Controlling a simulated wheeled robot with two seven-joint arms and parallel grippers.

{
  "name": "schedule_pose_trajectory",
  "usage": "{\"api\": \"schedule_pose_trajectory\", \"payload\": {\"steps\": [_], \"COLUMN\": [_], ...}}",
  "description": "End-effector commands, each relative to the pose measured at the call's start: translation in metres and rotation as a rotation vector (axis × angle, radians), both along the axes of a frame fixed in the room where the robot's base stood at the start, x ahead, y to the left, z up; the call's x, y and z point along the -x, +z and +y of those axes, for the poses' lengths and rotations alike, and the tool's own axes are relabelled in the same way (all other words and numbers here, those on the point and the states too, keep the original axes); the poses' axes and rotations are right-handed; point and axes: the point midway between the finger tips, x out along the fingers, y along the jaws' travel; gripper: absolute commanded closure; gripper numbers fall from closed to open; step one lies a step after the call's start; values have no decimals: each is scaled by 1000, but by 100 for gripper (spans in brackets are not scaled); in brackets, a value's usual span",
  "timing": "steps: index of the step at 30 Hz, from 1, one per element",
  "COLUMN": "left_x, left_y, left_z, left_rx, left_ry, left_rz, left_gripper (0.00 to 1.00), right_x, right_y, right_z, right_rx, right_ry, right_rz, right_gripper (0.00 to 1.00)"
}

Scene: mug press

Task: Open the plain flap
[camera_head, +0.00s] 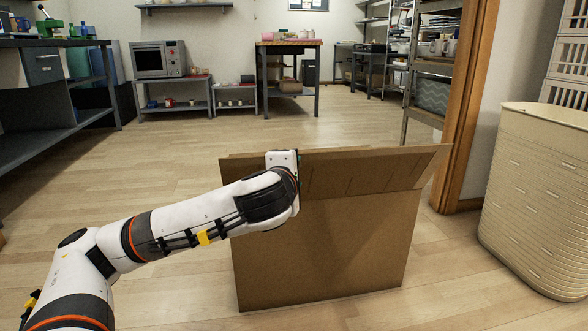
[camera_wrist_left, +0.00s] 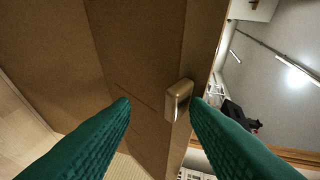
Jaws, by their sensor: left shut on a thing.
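A brown cardboard box (camera_head: 330,250) stands on the floor in front of me, in the head view. A flap (camera_head: 365,172) runs along its top edge, with a row of faint short marks. My left arm reaches to the upper left of this flap, and its wrist hides the fingers there. In the left wrist view, my left gripper (camera_wrist_left: 160,105) has its green fingers on either side of a small tan tab (camera_wrist_left: 172,106) on a cardboard panel (camera_wrist_left: 140,70). It is shut on this tab. I cannot tell how the box looks inside. My right gripper is not in view.
A tall cream basket (camera_head: 535,200) stands to the right of the box. A wooden door frame (camera_head: 458,110) and a metal shelf rise behind it. A dark bench (camera_head: 50,95) is at the left. The wooden floor (camera_head: 160,160) behind and left of the box is clear.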

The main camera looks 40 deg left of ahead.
Motion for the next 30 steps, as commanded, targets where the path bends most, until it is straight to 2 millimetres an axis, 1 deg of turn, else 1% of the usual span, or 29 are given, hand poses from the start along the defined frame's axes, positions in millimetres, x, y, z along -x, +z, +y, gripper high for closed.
{"api": "schedule_pose_trajectory", "payload": {"steps": [1, 9, 12, 14, 17, 22, 24, 27, 30], "left_x": [-1, -1, 2, 8, 22, 47, 55, 63, 67], "left_y": [-14, -13, -11, -7, 0, 11, 12, 16, 18], "left_z": [2, 2, 1, -2, -9, -22, -28, -32, -34], "left_rx": [6, 5, 4, 2, -1, -4, -3, -4, -5], "left_ry": [9, 9, 9, 7, 8, 4, 2, 1, 0], "left_rz": [36, 36, 35, 34, 29, 13, 5, 1, -1], "left_gripper": [67, 67, 67, 67, 67, 67, 67, 67, 67], "right_x": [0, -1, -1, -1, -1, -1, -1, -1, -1], "right_y": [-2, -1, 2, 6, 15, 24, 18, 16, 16], "right_z": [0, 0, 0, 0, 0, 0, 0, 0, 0], "right_rx": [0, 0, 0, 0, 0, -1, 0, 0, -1], "right_ry": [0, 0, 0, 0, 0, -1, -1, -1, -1], "right_rz": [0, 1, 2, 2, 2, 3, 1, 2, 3], "right_gripper": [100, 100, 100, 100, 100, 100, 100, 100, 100]}}
